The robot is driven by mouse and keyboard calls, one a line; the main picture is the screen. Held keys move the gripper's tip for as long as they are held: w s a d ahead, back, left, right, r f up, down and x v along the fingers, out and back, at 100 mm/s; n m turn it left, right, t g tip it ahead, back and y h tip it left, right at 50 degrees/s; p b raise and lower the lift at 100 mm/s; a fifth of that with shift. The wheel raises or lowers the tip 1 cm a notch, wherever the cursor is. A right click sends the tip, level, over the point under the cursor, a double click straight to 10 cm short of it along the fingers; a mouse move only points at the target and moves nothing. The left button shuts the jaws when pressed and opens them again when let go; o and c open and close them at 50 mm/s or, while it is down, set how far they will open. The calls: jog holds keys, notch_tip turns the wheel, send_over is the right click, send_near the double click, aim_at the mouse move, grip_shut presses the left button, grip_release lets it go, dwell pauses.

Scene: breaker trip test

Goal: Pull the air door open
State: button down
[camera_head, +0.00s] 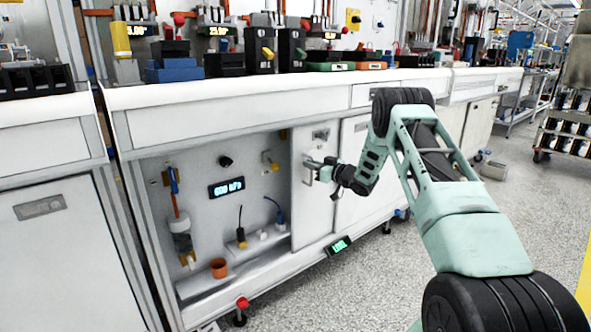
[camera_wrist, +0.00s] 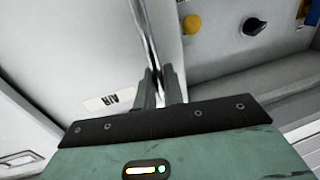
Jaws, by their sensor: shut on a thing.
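The air door (camera_head: 306,205) is a pale panel at the right side of the open lower cabinet. The cabinet interior shows to its left. In the wrist view, the door (camera_wrist: 75,45) fills the left, with an "AIR" label (camera_wrist: 108,101) on it. My gripper (camera_head: 314,170) is at the door's upper part. In the wrist view, my gripper (camera_wrist: 160,78) is shut on a thin metallic strip at the door's border with the open interior. I cannot tell whether this strip is the handle or the door's edge.
The open cabinet holds a "600 kPa" display (camera_head: 227,187), a black knob (camera_head: 225,161), a yellow knob (camera_wrist: 192,24) and an orange cup (camera_head: 219,267). A closed door (camera_head: 358,170) is right of the air door. Equipment crowds the bench top. Grey floor (camera_head: 340,295) in front is clear.

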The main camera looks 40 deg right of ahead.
jog(key=shift+d, duration=2.3)
jog(key=c, duration=1.6)
grip_release()
jog(key=shift+c, duration=0.2)
jog(key=shift+s, duration=0.1)
jog(key=s+d+p, duration=0.3)
jog(key=s+p, duration=0.1)
jog(key=s, duration=1.3)
jog(key=shift+d, duration=0.15)
jog(key=shift+w, duration=0.1)
